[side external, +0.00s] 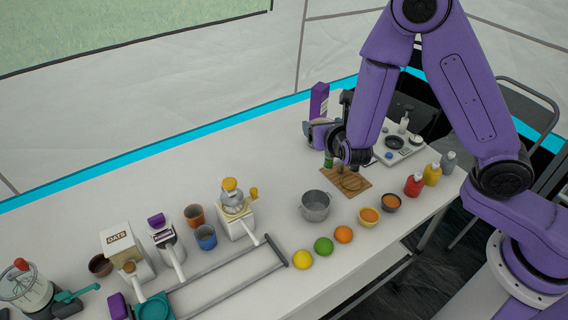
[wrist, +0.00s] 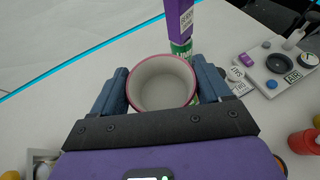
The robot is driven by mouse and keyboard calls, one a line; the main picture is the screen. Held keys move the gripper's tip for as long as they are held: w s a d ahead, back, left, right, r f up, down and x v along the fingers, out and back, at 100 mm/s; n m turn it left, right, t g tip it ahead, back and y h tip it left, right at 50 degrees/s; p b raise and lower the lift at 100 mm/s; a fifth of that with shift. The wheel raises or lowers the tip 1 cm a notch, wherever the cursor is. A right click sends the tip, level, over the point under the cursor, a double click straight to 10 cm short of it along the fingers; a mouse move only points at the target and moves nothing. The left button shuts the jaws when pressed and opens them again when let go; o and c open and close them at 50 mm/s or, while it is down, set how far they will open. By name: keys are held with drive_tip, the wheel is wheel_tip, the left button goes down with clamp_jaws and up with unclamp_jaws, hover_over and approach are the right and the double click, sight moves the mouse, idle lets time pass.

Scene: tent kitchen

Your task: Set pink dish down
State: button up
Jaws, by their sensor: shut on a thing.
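In the wrist view the pink dish (wrist: 160,88), a round, pale bowl with a pink rim, sits upright between the two blue-grey fingers of my gripper (wrist: 162,78). The fingers press on its left and right sides, and I look down into its empty inside. In the side view my gripper (side external: 346,155) points down over a wooden board (side external: 357,192). I cannot make out the dish there; the gripper and arm hide it. Whether its base touches anything cannot be told.
A purple box (wrist: 180,15) and a green can (wrist: 181,49) stand close beyond the dish. A pot (side external: 315,206), fruit, small bowls and sauce bottles (side external: 432,174) stand around the board. A white panel with a dark burner (side external: 394,142) lies behind.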

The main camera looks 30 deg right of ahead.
wheel_tip(320, 180, down, 5)
hover_over(284, 163)
wheel_tip(284, 163, down, 10)
drive_tip(key=shift+s, duration=0.1)
drive_tip(key=shift+f, duration=1.6)
drive_tip(key=shift+f, duration=0.1)
drive_tip(key=o, duration=1)
